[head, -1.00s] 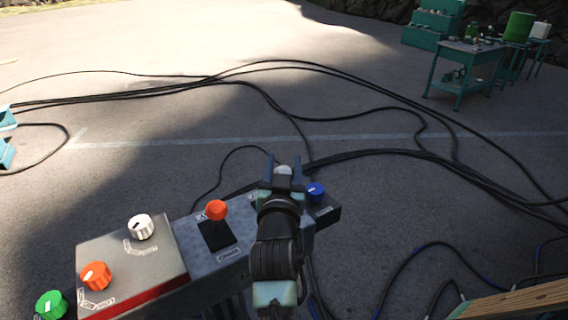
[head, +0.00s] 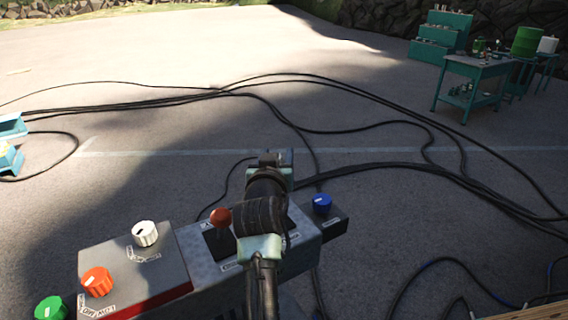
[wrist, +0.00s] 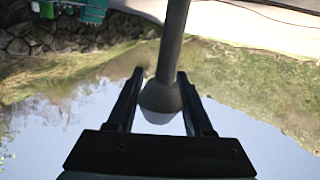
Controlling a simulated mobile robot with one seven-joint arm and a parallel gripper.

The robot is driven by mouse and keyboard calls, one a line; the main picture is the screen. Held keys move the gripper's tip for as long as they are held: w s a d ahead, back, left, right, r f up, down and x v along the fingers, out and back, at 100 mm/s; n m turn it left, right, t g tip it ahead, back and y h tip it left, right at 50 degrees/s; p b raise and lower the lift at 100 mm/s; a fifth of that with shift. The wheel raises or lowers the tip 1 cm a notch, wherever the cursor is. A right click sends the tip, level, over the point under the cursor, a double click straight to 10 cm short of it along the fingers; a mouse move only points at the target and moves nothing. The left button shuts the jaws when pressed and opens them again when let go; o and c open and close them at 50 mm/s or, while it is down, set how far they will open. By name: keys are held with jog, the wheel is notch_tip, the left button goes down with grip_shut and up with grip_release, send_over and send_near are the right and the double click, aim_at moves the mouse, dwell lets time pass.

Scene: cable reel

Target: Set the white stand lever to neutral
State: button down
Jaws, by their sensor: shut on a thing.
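The white stand lever shows in the wrist view as a dark shaft ending in a rounded knob (wrist: 160,98) with a pale end face. My gripper (wrist: 160,74) is shut on this knob, one dark finger on each side. In the head view my gripper (head: 272,159) is above the right part of the grey control box (head: 208,258). My wrist and arm hide the lever and most of its base plate there, so its tilt is hard to tell.
A red-knobbed lever (head: 221,217) stands close to the left of my arm. A blue knob (head: 322,204) is to the right. White (head: 145,233), orange (head: 97,281) and green (head: 50,309) knobs are at the left. Black cables (head: 370,170) cross the ground beyond.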

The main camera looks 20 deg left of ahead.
jog(key=shift+a+f, duration=0.15)
jog(key=shift+f, duration=0.4)
jog(key=c, duration=0.7)
grip_release()
jog(key=o, duration=0.4)
jog(key=shift+r, duration=0.2)
jog(key=shift+s, duration=0.1)
jog(key=b+v, duration=0.4)
jog(key=v, duration=0.8)
jog(key=shift+s+r, duration=0.15)
jog(key=shift+s, duration=0.2)
